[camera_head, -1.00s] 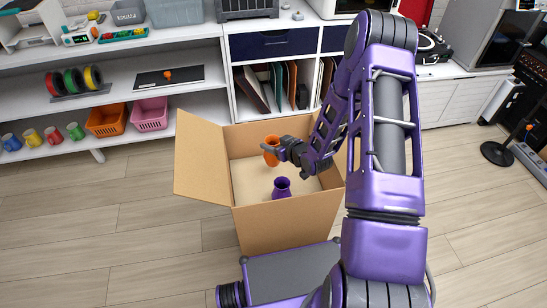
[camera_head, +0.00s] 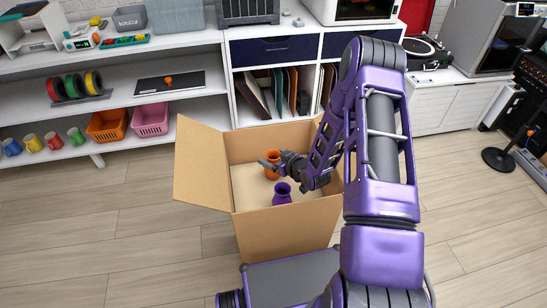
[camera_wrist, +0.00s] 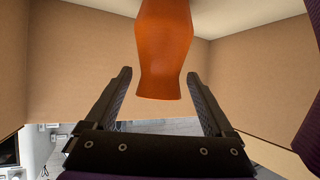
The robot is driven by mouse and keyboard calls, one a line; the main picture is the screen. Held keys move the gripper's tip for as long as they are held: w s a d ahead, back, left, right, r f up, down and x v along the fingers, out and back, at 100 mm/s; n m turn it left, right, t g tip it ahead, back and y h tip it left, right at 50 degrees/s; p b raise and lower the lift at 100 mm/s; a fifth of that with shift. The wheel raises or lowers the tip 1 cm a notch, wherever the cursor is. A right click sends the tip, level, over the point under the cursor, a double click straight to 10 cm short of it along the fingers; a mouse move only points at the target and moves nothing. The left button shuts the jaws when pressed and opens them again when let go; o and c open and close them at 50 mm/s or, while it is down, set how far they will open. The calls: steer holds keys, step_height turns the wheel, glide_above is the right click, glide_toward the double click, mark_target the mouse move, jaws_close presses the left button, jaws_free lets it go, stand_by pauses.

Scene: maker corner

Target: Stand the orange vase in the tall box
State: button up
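The orange vase (camera_head: 271,173) is inside the tall cardboard box (camera_head: 285,228), toward its back, and looks upright. My gripper (camera_head: 266,165) is inside the box opening, in front of the vase, and partly hides it. In the wrist view the orange vase (camera_wrist: 163,55) shows from rim to body, with its far end out of frame. The fingers of my gripper (camera_wrist: 159,75) are apart, with a gap on each side of the vase's neck and rim. Whether the vase's base rests on the box floor is hidden.
A purple vase (camera_head: 282,194) stands in the box, nearer the front. The box's left flap (camera_head: 202,170) is folded outward. Shelves with mugs, an orange basket (camera_head: 107,125) and a pink basket (camera_head: 150,118) stand behind. The wooden floor to the left is clear.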

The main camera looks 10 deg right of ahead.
steer(key=shift+s+r, duration=0.1)
steer(key=shift+r, duration=0.15)
steer(key=p+v, duration=0.1)
steer(key=v, duration=0.6)
steer(key=shift+s, duration=0.2)
steer(key=shift+d, duration=0.1)
